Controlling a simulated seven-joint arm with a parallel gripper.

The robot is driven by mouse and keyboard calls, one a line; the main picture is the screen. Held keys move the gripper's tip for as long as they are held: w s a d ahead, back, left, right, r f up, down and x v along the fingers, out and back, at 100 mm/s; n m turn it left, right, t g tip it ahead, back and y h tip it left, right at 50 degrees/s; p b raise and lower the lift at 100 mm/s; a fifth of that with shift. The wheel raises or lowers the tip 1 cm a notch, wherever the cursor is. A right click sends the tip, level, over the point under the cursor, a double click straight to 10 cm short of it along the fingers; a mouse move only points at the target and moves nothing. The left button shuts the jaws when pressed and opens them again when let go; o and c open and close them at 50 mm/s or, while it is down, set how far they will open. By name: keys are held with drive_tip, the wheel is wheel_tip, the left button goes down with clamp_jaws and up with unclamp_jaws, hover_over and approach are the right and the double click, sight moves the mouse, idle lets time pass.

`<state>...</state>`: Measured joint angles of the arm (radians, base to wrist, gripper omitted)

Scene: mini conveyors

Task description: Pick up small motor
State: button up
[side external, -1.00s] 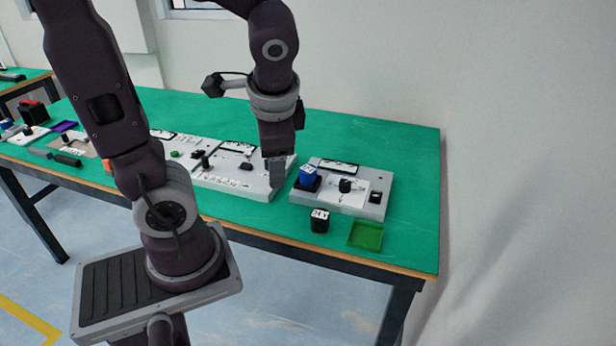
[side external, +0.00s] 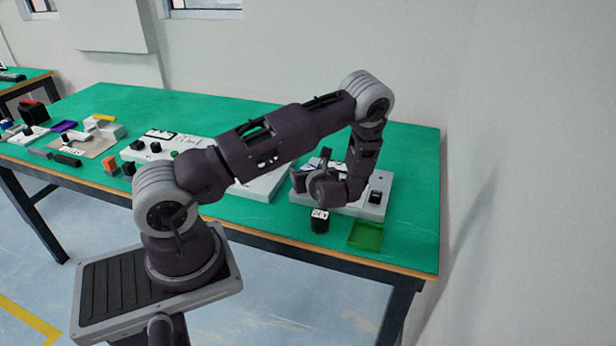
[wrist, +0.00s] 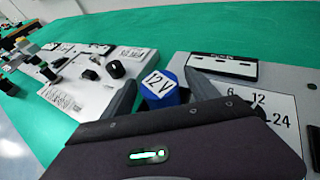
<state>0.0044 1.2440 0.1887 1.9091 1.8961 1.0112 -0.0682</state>
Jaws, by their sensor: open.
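In the side view my gripper (side external: 312,181) is low over the left end of the right grey station and mostly hides that block. A black block with a white "24 V" top (side external: 320,220) stands on the green table in front of the station. No label says which item is the small motor.
The grey station (side external: 372,208) carries a dial plate marked 6, 12, 24 (wrist: 272,108) and a black switch (side external: 375,196). A long white panel (wrist: 88,85) with knobs stands to the left.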

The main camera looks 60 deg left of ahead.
drive_tip(key=shift+x, duration=1.05)
clamp_jaws()
drive_tip(key=shift+r, duration=0.1)
